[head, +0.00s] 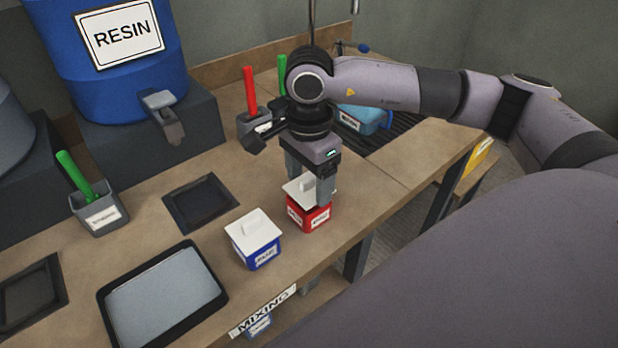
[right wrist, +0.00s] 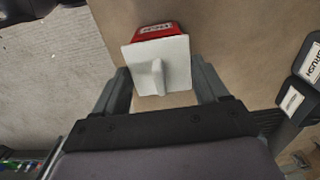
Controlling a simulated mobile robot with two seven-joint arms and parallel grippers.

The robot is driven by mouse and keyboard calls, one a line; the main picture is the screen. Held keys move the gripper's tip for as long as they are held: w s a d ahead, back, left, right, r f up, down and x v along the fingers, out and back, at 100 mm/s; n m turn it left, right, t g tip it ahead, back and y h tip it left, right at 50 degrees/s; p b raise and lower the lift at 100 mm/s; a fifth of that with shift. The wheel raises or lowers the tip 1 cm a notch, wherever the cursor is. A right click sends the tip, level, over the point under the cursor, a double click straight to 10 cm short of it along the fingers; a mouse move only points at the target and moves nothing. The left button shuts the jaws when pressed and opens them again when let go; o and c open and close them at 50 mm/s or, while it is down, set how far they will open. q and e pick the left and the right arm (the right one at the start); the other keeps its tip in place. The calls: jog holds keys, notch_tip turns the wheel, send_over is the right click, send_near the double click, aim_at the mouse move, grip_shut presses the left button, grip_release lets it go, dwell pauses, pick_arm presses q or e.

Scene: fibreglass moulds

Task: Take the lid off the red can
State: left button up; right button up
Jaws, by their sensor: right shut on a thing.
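The red can (head: 314,219) stands on the workbench near its front edge, with a label on its side. Its white square lid (head: 296,188) has a raised grip on top. My right gripper (head: 309,184) points down over the can and is shut on the lid, one finger at each side. In the right wrist view the lid (right wrist: 142,58) lies between the fingers (right wrist: 159,72), and the red can (right wrist: 156,30) shows past its edge. I cannot tell whether the lid still touches the can. My left gripper is not in view.
A blue can (head: 263,258) with a white lid stands close left of the red can. A dark-rimmed tray (head: 220,292) and a small dark tray (head: 180,210) lie further left. Tool holders (head: 101,215) and a blue resin drum (head: 120,75) stand behind.

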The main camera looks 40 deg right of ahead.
aim_at(309, 178)
jog(key=shift+r, duration=0.7)
jog(key=shift+r, duration=0.75)
jog(key=shift+r, duration=0.15)
